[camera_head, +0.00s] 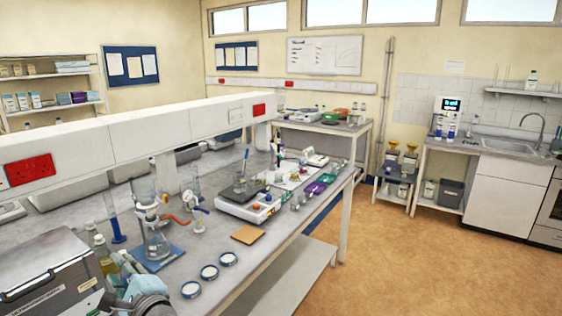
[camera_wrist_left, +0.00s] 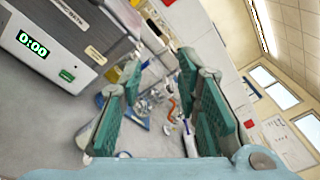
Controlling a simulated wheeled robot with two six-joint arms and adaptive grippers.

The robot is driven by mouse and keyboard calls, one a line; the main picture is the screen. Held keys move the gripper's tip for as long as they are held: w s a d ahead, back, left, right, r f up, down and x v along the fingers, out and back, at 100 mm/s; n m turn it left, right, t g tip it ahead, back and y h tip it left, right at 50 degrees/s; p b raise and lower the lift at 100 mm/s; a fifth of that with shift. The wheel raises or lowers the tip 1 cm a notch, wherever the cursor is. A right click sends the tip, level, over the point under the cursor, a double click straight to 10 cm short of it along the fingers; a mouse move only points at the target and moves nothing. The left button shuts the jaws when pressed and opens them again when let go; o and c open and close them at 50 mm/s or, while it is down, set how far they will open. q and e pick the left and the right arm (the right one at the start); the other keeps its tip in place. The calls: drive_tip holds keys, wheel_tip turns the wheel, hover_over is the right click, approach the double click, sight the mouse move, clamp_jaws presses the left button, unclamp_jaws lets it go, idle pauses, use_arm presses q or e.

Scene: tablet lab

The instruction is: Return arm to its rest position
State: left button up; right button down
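My left gripper (camera_head: 140,286) shows at the bottom left of the head view, over the front left part of the bench (camera_head: 262,231), with teal finger pads. In the left wrist view the same gripper (camera_wrist_left: 157,72) has its two teal fingers spread wide apart with nothing held between them. Glassware shows beyond the gap, apart from the fingers. The wrist view is tilted. Most of my left arm is outside the head view. My right gripper is in neither view.
A grey metal instrument (camera_head: 45,272) stands close left of my gripper; its display (camera_wrist_left: 32,44) reads 0:00. The floor (camera_head: 440,270) on the right is clear.

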use_arm(q)
drive_tip(key=w+d+f+n+t+h, duration=0.1)
drive_tip(key=w+d+f+h, duration=0.1)
drive_tip(key=f, duration=0.3)
drive_tip(key=w+d+f+n+h+b, duration=0.1)
drive_tip(key=w+d+f+h, duration=0.15)
drive_tip(key=f, duration=0.35)
drive_tip(key=w+d+f+n+t+h, duration=0.1)
drive_tip(key=d+f+h, duration=0.15)
drive_tip(key=f, duration=0.25)
drive_tip(key=s+d+f+n+g+h+b, duration=0.1)
drive_tip(key=s+d+f+n+g+h, duration=0.15)
drive_tip(key=f, duration=0.95)
drive_tip(key=s+d+f+n+g+h+b, duration=0.1)
drive_tip(key=s+d+f+n+h+b, duration=0.2)
drive_tip(key=f, duration=0.8)
drive_tip(key=s+f+n+g+h+b, duration=0.1)
drive_tip(key=s+f+n+g+b, duration=0.15)
drive_tip(key=s+f, duration=1.1)
drive_tip(key=s+f+n+g+b, duration=0.1)
drive_tip(key=s+f+n+g, duration=0.2)
drive_tip(key=s+f, duration=1.1)
drive_tip(key=s+a+f+g+b, duration=0.1)
drive_tip(key=s, duration=0.8)
drive_tip(key=s+a+g, duration=0.1)
drive_tip(key=s, duration=0.9)
drive_tip(key=shift+a+f+n+g+b, duration=0.3)
drive_tip(key=shift+a+f+b, duration=0.05)
drive_tip(key=shift+f, duration=0.05)
